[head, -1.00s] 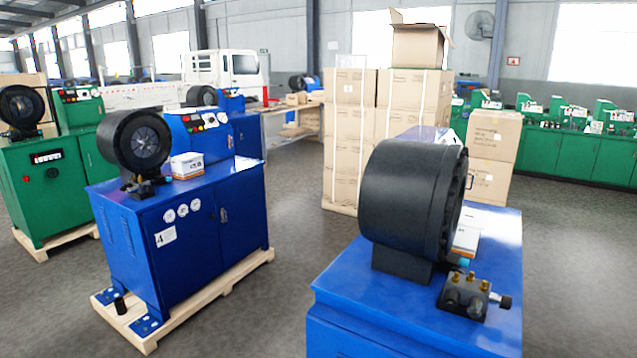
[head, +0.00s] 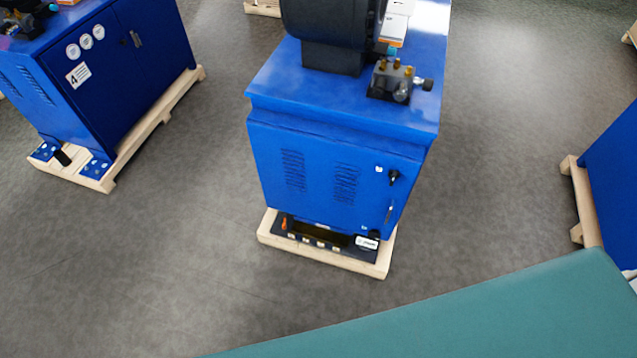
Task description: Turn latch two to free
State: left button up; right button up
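A blue crimper cabinet (head: 318,185) stands in the middle of the head view. A dark latch or knob (head: 394,177) sits near the upper right of its front panel, with a small white label beside it. A slim handle-like piece (head: 389,211) is below it, with another small white mark. The labels are too small to read, so I cannot tell which part is latch two or how it is set. Neither gripper is in view.
A black crimper head (head: 335,35) and a brass-fitted valve block (head: 393,82) are on the cabinet top. A dark control panel (head: 325,237) lies low on the pallet. Another blue cabinet (head: 150,45) stands left. A teal surface (head: 480,315) fills the lower right. Grey floor is open left.

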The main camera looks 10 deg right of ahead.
aim_at(393, 174)
jog(key=z, duration=1.05)
